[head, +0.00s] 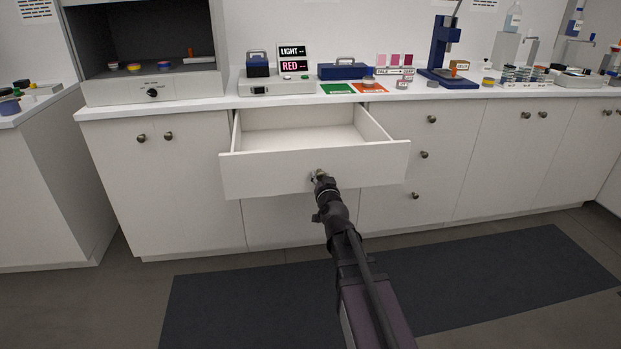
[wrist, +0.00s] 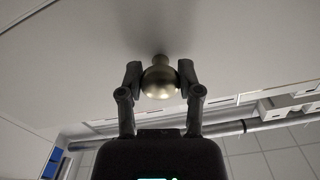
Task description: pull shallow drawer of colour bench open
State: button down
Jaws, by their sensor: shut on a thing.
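The shallow drawer (head: 250,175) of the colour bench (head: 180,215) stands pulled out from under the worktop in the head view. Its inside (head: 300,140) shows and looks empty. My gripper (head: 318,176) is at the middle of the drawer front. In the wrist view, the round metal knob (wrist: 160,82) sits between the two fingers of my gripper (wrist: 160,80), which are shut on it. The drawer front (wrist: 80,50) fills the upper part of the wrist view. In the head view the knob is mostly hidden by my gripper.
The worktop (head: 215,103) above holds scales, blue boxes, a green card (head: 336,88), an orange card (head: 369,87) and a blue press (head: 442,50). Closed doors and smaller drawers with knobs flank the open drawer. A dark mat (head: 230,310) lies on the floor in front.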

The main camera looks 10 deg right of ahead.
jog(key=shift+d, duration=0.35)
jog(key=shift+c, duration=1.5)
grip_release()
jog(key=shift+d, duration=0.1)
jog(key=shift+o, duration=0.2)
jog(key=shift+s, duration=0.1)
jog(key=shift+a, duration=0.3)
jog(key=shift+a, duration=0.1)
jog(key=s, duration=0.7)
jog(key=shift+s, duration=0.25)
